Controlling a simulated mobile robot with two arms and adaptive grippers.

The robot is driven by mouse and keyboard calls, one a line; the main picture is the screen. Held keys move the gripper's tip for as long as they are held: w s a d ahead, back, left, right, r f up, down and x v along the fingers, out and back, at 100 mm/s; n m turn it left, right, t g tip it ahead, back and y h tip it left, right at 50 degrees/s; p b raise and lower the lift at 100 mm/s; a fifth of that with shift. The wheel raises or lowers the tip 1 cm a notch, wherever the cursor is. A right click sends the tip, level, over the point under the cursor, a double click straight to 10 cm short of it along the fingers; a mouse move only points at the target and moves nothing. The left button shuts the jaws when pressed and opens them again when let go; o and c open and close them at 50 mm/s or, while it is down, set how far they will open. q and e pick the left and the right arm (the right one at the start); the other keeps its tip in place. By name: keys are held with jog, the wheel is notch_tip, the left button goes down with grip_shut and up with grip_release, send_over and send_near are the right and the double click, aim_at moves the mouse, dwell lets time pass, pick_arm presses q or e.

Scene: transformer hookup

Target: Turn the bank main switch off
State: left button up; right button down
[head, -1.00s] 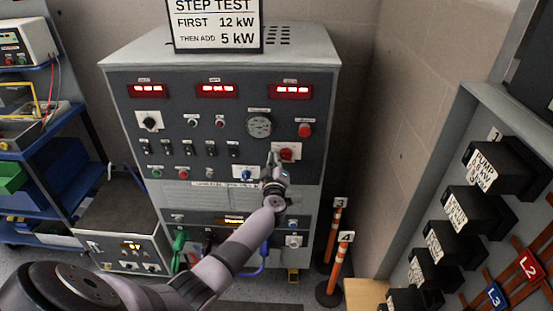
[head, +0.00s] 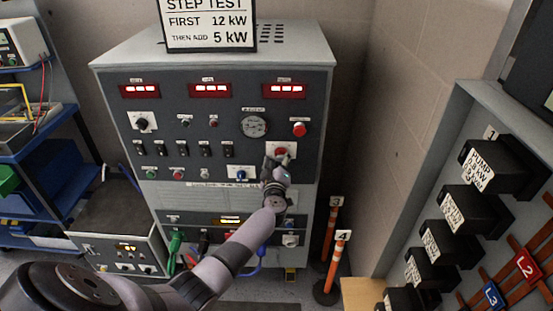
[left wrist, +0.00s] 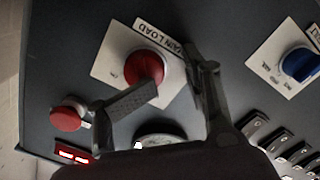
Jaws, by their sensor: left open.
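The main switch is a red rotary knob (left wrist: 146,66) on a white plate labelled "MAIN LOAD" in the left wrist view. In the head view the red knob (head: 281,152) is on the right side of the grey load bank (head: 215,170), below a red round button. My left gripper (head: 277,161) is open right at the knob. In the left wrist view the fingers of the left gripper (left wrist: 173,74) stand apart, one below the knob and one to its right. I cannot tell whether either finger touches it. My right gripper is not in view.
A red button (left wrist: 68,114) and a blue knob (left wrist: 298,65) flank the main switch. A gauge (head: 253,126) and a row of black switches (head: 205,148) are nearby. Orange posts (head: 338,262) stand right of the bank. A blue shelf (head: 40,160) is at left.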

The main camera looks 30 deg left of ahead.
pick_arm(q)
jog(key=shift+w+d+r, duration=0.1)
jog(key=shift+d+r, duration=0.1)
jog(key=shift+r, duration=0.4)
jog(key=shift+s+r, duration=0.1)
jog(key=shift+s, duration=0.1)
jog(key=shift+s+a, duration=0.35)
jog(key=shift+a, duration=0.15)
jog(key=shift+w+d+f, duration=0.25)
jog(key=shift+d, duration=0.05)
jog(key=shift+s+f, duration=0.1)
jog(key=shift+s, duration=0.15)
jog(key=s+a+v, duration=0.1)
jog(key=v, duration=1)
jog(key=shift+s, duration=0.25)
jog(key=shift+f, duration=0.15)
